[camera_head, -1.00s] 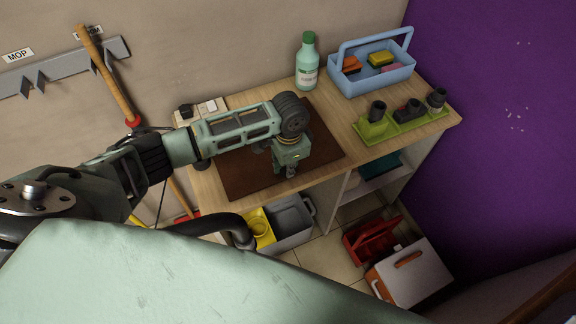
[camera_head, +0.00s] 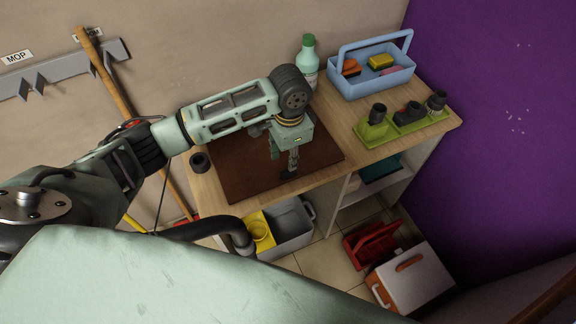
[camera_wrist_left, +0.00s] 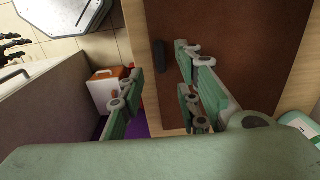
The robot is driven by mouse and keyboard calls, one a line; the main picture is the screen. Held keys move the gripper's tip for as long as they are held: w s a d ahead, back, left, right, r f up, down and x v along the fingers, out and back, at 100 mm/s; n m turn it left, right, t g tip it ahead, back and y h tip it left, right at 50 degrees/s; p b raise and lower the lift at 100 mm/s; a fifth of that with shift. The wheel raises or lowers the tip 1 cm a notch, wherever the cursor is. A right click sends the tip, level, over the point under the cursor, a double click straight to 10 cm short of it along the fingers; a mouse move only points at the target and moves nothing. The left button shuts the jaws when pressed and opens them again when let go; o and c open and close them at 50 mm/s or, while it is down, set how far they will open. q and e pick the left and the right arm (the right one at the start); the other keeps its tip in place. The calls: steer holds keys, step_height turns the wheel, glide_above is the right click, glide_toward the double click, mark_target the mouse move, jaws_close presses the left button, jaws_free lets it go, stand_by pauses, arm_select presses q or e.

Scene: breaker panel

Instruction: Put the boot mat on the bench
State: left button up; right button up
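The boot mat, a flat brown sheet (camera_head: 240,180), lies on the wooden bench top (camera_head: 350,120). In the left wrist view the brown mat (camera_wrist_left: 235,40) fills the upper right, with its edge along the pale wood. A small dark bar (camera_wrist_left: 160,55) sits at that edge; it shows in the head view (camera_head: 287,174) too. My left gripper (camera_head: 284,161) is over the mat's front part, above the dark bar. In the wrist view its fingers (camera_wrist_left: 160,72) are spread with nothing held between them.
A green-capped bottle (camera_head: 307,65), a blue caddy (camera_head: 372,80) and a green tray (camera_head: 405,130) with dark fittings stand on the bench. A black cup (camera_head: 200,162) is left of the mat. A grey bucket (camera_head: 292,225) and red crate (camera_head: 370,245) are below.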

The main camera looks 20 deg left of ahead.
arm_select(q)
steer(key=shift+s+r, duration=0.1)
steer(key=shift+r, duration=2.2)
steer(key=shift+d, duration=0.1)
